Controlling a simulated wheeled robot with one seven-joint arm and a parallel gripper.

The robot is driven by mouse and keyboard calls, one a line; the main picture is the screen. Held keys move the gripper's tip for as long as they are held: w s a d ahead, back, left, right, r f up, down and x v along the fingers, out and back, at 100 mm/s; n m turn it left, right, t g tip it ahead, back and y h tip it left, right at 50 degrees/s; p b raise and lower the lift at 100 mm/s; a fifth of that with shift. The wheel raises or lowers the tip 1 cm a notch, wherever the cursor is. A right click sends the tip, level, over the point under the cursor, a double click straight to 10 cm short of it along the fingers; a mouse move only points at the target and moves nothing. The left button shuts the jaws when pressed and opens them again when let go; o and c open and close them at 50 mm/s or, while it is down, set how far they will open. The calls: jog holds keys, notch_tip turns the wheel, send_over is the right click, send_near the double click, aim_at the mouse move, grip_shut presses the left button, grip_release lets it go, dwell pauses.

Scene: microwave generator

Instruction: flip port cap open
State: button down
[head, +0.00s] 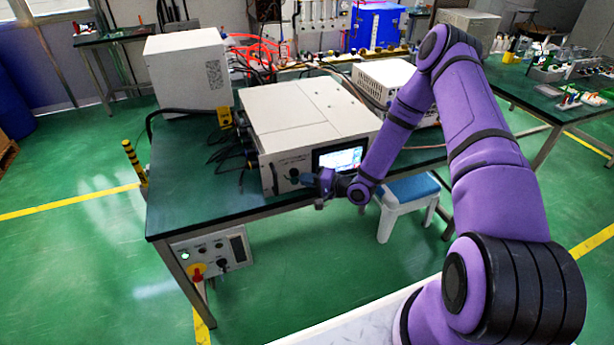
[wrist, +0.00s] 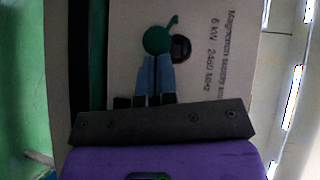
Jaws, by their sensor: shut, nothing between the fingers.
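The microwave generator (head: 310,110) is a light box on the green table, its front panel facing me. In the wrist view its panel (wrist: 225,85) carries printed text. A round green cap (wrist: 157,40) with a thin curved tab stands in front of the panel. A dark round port (wrist: 181,48) shows just right of the cap, at least partly uncovered. My gripper (wrist: 156,62) is shut and empty, its bluish fingertips at the cap's lower edge. I cannot tell whether they touch it.
A white cabinet (head: 188,72) and a smaller white device (head: 384,80) stand on the same table (head: 190,215). Black cables lie left of the generator. A control box (head: 214,252) hangs under the table's front edge. A blue-topped stool (head: 410,190) stands at the right.

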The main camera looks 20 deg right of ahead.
jog(key=f+m+t+y, duration=0.2)
jog(key=m, duration=0.1)
jog(key=shift+a+f, duration=0.3)
jog(key=shift+a, duration=0.1)
jog(key=m+t, duration=0.1)
jog(key=a+f+m+t+y, duration=0.1)
jog(key=m, duration=0.1)
jog(key=shift+a+f+m+t, duration=0.2)
jog(key=shift+m+t, duration=0.1)
jog(key=shift+t, duration=0.1)
jog(key=shift+d+r, duration=0.1)
